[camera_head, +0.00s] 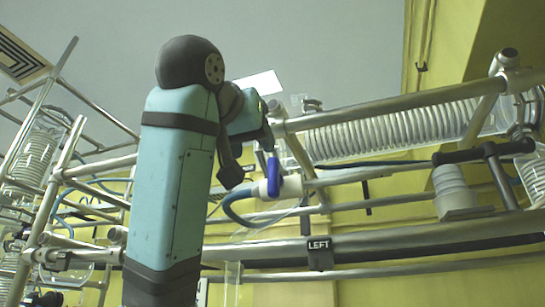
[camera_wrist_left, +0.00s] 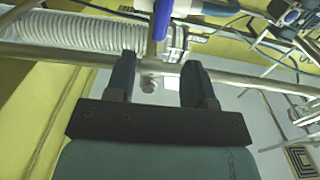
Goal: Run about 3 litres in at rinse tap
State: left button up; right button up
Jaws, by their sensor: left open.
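A tap with a blue lever (camera_head: 273,176) and a white body (camera_head: 291,186) sits on the pipework right of my left arm in the head view. A blue hose (camera_head: 235,213) runs from it. No label naming it is readable. My left gripper (camera_head: 252,150) is just above and left of the lever, partly hidden by its own wrist. In the left wrist view the gripper (camera_wrist_left: 158,66) is open with nothing between its fingers. The blue lever (camera_wrist_left: 161,18) shows beyond the fingertips, roughly in line with the gap, apart from both fingers. My right gripper is out of view.
A glass coil condenser (camera_head: 390,129) and metal rails (camera_head: 400,103) lie right of the gripper. A "LEFT" sign (camera_head: 320,253) hangs on a lower rail. A white ribbed fitting (camera_head: 453,188) stands at the right. More frame tubes and glass coils (camera_head: 33,155) stand at the left.

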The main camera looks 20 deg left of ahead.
aim_at(271, 170)
pick_arm(q)
jog(key=w+p, duration=0.2)
jog(key=w, duration=0.7)
jog(key=shift+w+d, duration=0.1)
jog(key=shift+w, duration=0.3)
jog(key=shift+w+f, duration=0.15)
jog(key=shift+w, duration=0.45)
jog(key=shift+s, duration=0.1)
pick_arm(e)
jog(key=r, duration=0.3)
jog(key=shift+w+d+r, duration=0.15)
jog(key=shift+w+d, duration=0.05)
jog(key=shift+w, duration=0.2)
